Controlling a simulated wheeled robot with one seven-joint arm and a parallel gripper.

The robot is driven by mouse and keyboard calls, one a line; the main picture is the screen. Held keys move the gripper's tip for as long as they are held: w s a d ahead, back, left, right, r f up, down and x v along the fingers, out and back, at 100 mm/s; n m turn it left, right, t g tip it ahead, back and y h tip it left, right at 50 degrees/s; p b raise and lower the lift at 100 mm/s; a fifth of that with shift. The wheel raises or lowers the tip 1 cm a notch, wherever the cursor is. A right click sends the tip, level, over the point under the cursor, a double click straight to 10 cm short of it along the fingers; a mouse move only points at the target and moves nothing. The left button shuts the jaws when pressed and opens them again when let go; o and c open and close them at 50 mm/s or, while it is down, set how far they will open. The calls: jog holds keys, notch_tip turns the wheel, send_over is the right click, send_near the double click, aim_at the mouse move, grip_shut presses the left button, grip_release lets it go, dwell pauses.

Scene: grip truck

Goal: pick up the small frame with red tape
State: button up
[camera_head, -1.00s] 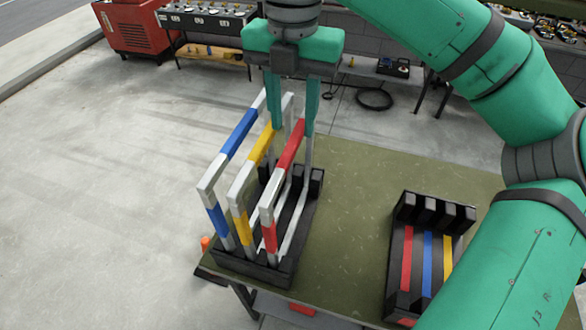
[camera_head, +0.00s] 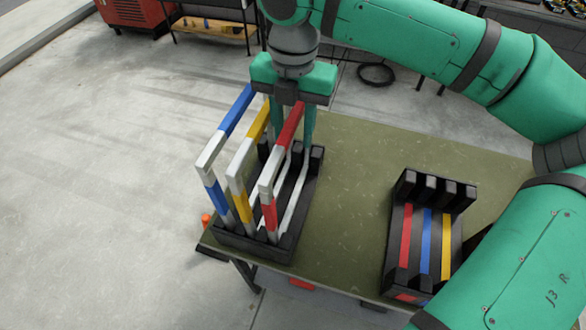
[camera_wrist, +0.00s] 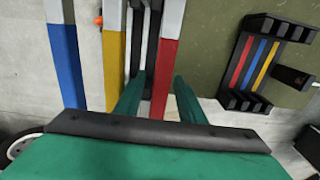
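The frame with red tape (camera_head: 291,124) stands upright at the right of three frames in a black slotted rack (camera_head: 253,248). It is white with red bands. The frames with yellow tape (camera_head: 259,122) and blue tape (camera_head: 238,110) stand to its left. My gripper (camera_head: 292,132) is open at the far part of the red-taped top bar, with a finger on each side. In the wrist view, the red bar (camera_wrist: 165,65) runs between the two spread fingers (camera_wrist: 157,88), nearer the right one. I cannot tell whether either finger touches it.
The rack stands on a green table (camera_head: 350,210). A second black rack (camera_head: 392,270) with red, blue and yellow stripes sits at the right, with no frames in it. The tabletop between the racks is clear.

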jog(key=shift+f, duration=0.4)
jog(key=shift+c, duration=0.2)
grip_shut()
dwell(1.0)
